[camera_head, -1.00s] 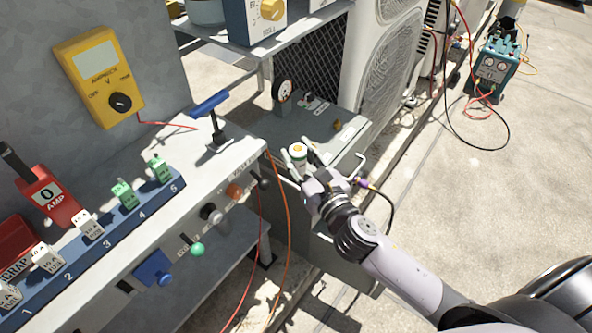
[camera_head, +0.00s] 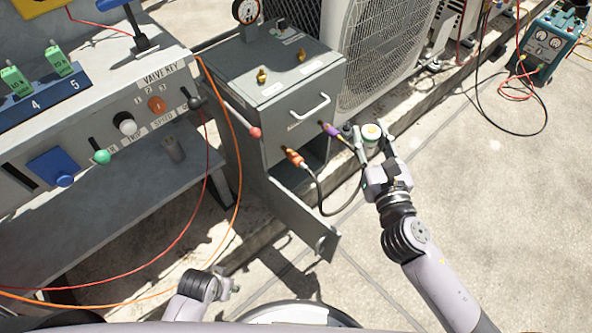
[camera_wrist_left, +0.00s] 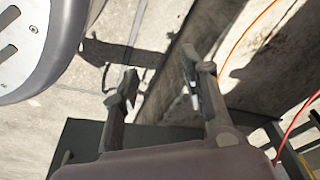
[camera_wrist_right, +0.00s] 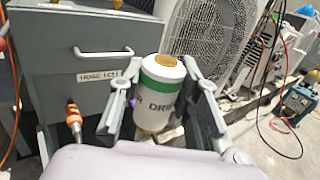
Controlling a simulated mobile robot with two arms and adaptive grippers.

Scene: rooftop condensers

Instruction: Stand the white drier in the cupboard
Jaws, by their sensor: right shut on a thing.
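The white drier (camera_wrist_right: 157,100), with a green band and a gold top, stands upright between the fingers of my right gripper (camera_head: 369,131), which is shut on it. It also shows small in the head view (camera_head: 371,139). The grey cupboard (camera_head: 320,90) has a drawer with a handle above a dark open compartment (camera_head: 312,152). Its door (camera_head: 298,215) stands open toward the front. The right gripper is outside, to the right of the opening. My left gripper (camera_wrist_left: 165,88) is open and empty, low near the ground; it shows partly in the head view (camera_head: 228,284).
A purple-ended fitting (camera_head: 330,129) and an orange fitting (camera_head: 294,157) with a black hose hang at the cupboard front. A red-knobbed lever (camera_head: 254,132) sticks out left of it. A bench (camera_head: 150,105) with cables is at left. Open concrete lies right.

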